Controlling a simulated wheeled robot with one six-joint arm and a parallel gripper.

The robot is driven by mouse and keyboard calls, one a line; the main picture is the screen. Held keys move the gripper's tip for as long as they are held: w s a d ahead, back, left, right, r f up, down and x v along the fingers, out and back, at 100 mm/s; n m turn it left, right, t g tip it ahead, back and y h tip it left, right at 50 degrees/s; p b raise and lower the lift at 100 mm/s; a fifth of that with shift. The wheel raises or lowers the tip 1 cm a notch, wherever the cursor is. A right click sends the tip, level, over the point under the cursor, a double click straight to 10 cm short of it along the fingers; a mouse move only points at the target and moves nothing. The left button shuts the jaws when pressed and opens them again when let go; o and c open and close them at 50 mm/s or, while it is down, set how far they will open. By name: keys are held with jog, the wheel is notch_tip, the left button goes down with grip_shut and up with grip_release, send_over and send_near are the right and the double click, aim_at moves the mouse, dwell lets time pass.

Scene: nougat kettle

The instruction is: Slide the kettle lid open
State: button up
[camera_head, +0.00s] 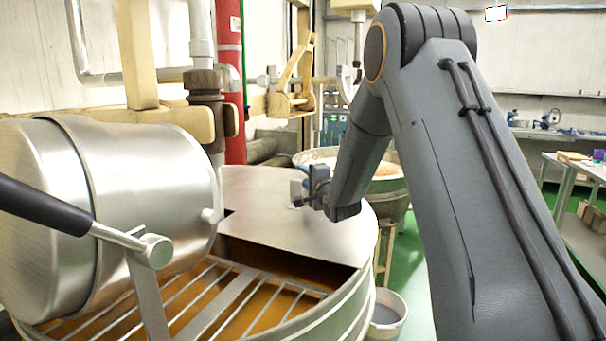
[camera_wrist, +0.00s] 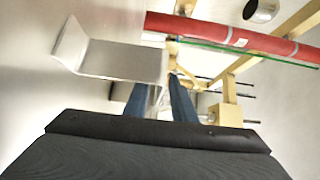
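The kettle (camera_head: 352,312) is a large round steel vessel with brown contents under a bar grate (camera_head: 240,290). Its flat steel lid (camera_head: 270,222) covers the back and right part, leaving the front open. My gripper (camera_head: 303,188) is low over the lid, at a small pale handle whose details are hidden in the head view. In the wrist view, a bent metal plate (camera_wrist: 110,62), seemingly the handle, reaches the blue fingers (camera_wrist: 160,100). It hides the left fingertip, and its folded edge shows between the fingers. The fingers look apart; contact cannot be told.
A big steel drum (camera_head: 110,190) with a black-handled lever (camera_head: 45,205) stands over the kettle's left side. A red pipe (camera_head: 231,80) and cream frame (camera_head: 140,60) rise behind. A bucket (camera_head: 387,312) stands at the right, with another bowl (camera_head: 392,180) beyond.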

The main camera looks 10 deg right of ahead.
jog(key=shift+w, duration=0.1)
grip_shut()
dwell(1.4)
